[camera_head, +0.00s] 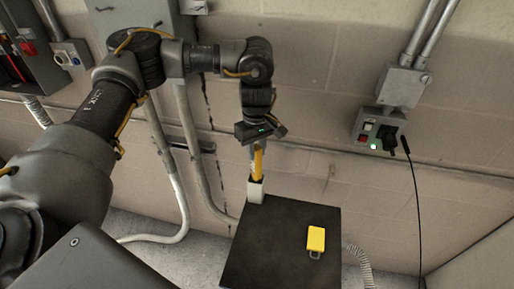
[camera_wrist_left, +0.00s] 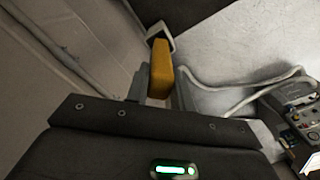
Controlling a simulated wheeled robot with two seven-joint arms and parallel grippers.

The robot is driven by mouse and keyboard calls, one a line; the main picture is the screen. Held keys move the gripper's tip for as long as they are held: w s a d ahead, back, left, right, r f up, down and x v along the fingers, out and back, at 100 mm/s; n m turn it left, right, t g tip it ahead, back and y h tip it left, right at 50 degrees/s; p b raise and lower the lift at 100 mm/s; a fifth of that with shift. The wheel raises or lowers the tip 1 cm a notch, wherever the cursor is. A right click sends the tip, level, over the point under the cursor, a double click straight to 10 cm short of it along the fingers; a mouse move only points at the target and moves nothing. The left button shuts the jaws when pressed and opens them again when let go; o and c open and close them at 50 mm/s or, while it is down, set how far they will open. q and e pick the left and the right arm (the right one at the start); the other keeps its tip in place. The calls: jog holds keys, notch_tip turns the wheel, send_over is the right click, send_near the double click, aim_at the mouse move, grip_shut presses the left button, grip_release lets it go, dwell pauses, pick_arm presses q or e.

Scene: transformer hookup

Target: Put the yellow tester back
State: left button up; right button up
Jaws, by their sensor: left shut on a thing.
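The yellow tester (camera_head: 259,163) is a slim upright bar between the fingers of my left gripper (camera_head: 257,148). The gripper is shut on it from above. The tester's lower end is at the mouth of a white holder (camera_head: 255,190) at the back left edge of the dark table (camera_head: 265,250); I cannot tell how deep it sits. In the left wrist view the tester (camera_wrist_left: 160,70) lies between the fingers (camera_wrist_left: 160,88), with the white holder (camera_wrist_left: 155,32) at its far end. My right gripper is not in view.
A yellow padlock-like piece (camera_head: 316,239) lies on the table, right of the holder. A wall box (camera_head: 380,132) with a green light and black plug is at the right, its cable hanging down. Conduits (camera_head: 190,150) run along the wall behind my left arm. The table's front is clear.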

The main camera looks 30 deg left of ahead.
pick_arm(q)
jog(key=shift+a+f, duration=0.1)
jog(key=shift+f, duration=0.2)
jog(key=o, duration=1)
jog(key=shift+f, duration=0.1)
